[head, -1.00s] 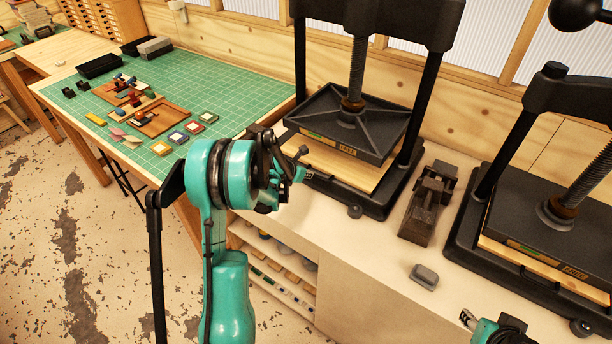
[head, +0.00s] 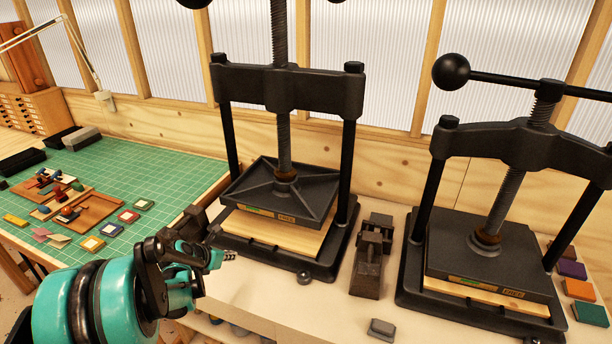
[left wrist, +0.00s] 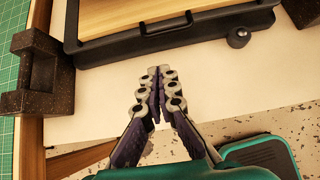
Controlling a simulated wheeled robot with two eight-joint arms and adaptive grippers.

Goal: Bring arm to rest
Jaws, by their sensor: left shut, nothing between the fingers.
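My left gripper (head: 230,256) is at the front left of the left-hand black press (head: 285,190), over the pale bench top. Its fingers are together and hold nothing. In the left wrist view the closed fingertips (left wrist: 158,78) point toward the press base (left wrist: 190,35), with a visible gap between them. My teal left arm (head: 95,305) fills the lower left of the head view. My right gripper is not in the head view.
A second black press (head: 480,245) stands to the right. Dark metal blocks (head: 370,262) sit between the presses. A small grey block (head: 381,328) lies near the front. A green cutting mat (head: 150,165) with wooden trays and coloured pads lies left.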

